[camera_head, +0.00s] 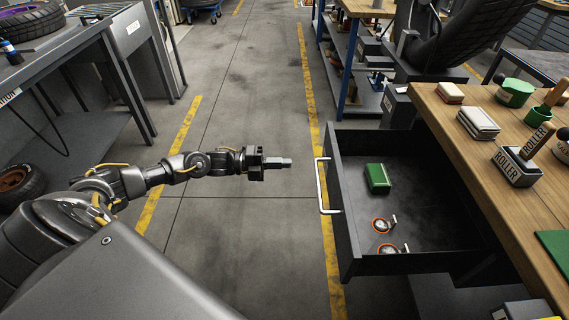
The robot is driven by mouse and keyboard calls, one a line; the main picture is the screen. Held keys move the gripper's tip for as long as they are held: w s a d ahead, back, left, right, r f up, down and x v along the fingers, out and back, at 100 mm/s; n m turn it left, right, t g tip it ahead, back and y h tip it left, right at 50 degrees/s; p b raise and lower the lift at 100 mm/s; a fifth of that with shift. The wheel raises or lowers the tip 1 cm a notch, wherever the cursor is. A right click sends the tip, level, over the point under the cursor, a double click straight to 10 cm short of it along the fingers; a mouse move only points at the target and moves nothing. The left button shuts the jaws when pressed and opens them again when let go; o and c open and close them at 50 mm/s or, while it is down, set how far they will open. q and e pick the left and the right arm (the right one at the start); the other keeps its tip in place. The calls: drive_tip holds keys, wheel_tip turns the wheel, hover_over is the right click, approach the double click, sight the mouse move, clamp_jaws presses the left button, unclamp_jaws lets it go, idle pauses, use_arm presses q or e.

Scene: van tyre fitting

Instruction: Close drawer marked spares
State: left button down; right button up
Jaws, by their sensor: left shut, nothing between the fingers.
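The dark grey drawer (346,232) is pulled well out from under the wooden bench on the right. Its pale bar handle (321,186) is on the front, facing left. No marking on the drawer can be read from here. My left gripper (288,162) is shut and empty. It points right, a short gap left of the handle's upper end, and does not touch it. My right gripper is not in view.
The wooden bench (452,120) carries a roller holder (517,166), stacked pads (478,123) and green pots (514,92). A grey table (60,48) with a tyre stands at the left. The floor between is clear.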

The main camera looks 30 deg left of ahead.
sight(329, 163)
use_arm(q)
drive_tip(key=x, duration=0.9)
drive_tip(key=shift+w+d+p, duration=0.2)
drive_tip(key=shift+d+p, duration=0.1)
drive_tip(key=shift+p, duration=0.1)
drive_tip(key=shift+w+d, duration=0.35)
drive_tip(key=shift+d, duration=0.2)
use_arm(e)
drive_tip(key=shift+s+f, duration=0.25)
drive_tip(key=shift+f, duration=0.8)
